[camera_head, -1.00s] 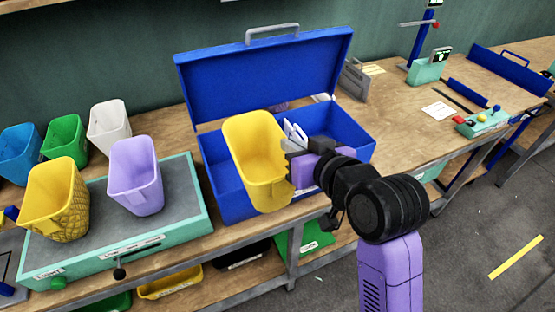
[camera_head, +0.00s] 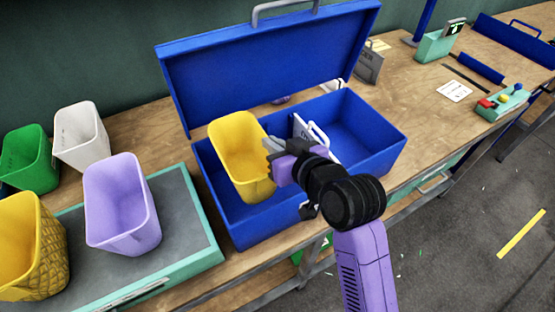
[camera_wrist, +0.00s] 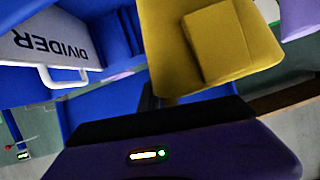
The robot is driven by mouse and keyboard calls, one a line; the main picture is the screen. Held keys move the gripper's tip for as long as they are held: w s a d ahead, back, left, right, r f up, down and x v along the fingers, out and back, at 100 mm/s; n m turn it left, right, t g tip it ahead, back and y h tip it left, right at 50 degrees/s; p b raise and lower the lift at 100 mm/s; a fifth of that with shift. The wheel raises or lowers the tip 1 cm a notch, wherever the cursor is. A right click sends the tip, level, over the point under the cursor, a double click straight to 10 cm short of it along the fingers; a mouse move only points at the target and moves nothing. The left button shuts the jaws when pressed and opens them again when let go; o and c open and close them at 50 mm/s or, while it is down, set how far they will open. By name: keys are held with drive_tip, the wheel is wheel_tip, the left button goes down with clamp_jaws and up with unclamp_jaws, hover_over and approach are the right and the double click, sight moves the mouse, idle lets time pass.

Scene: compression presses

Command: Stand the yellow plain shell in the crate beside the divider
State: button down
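The yellow plain shell (camera_head: 240,158) is an open-topped bin with smooth walls, nearly upright over the left part of the blue crate (camera_head: 270,222). Its lower part is inside the crate's outline; whether it touches the floor is hidden. My gripper (camera_head: 276,154) is shut on the shell's right side. The white divider (camera_head: 302,128) with a loop handle stands in the crate to the right of the shell and gripper. In the wrist view the shell (camera_wrist: 165,45) fills the top middle, and the divider (camera_wrist: 45,45), lettered DIVIDER, is at the left, apart from it.
The crate's lid (camera_head: 270,65) stands open behind. A lilac shell (camera_head: 122,205) and a textured yellow shell (camera_head: 30,250) stand on the grey-topped teal bench unit (camera_head: 185,230) at left. White (camera_head: 80,138) and green (camera_head: 28,158) shells stand behind. The crate's right part looks empty.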

wheel_tip(320, 180, down, 5)
drive_tip(key=shift+f, duration=0.15)
drive_tip(key=shift+f+b, duration=0.35)
drive_tip(key=shift+f, duration=0.3)
drive_tip(key=c, duration=1.6)
unclamp_jaws()
drive_tip(key=shift+r, duration=0.1)
drive_tip(key=v, duration=0.8)
drive_tip(key=r+v, duration=0.1)
drive_tip(key=v, duration=0.3)
drive_tip(key=shift+s, duration=0.1)
